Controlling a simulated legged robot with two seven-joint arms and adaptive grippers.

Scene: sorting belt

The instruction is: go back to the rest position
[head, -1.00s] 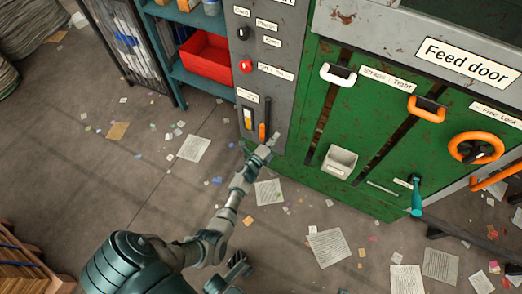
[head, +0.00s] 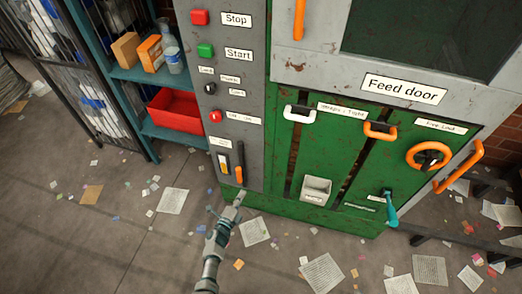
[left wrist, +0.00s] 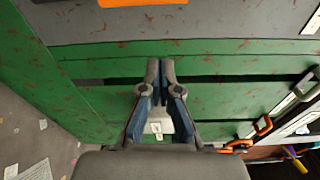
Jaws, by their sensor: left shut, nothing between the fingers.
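My left gripper (head: 238,199) is in the head view, low in front of the grey control panel (head: 228,130), just below an orange-handled lever (head: 239,175). In the left wrist view the left gripper (left wrist: 160,62) has its two fingertips together with nothing between them. The green machine front lies beyond it in that view. In the head view the gripper looks apart from the lever, though the exact gap is hard to tell. My right gripper does not show.
The green feed door (head: 340,165) has white and orange handles, an orange wheel (head: 428,157) and a teal lever (head: 390,208). A shelf with a red bin (head: 175,110) stands left of the panel. Paper scraps litter the floor, which is otherwise open in front.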

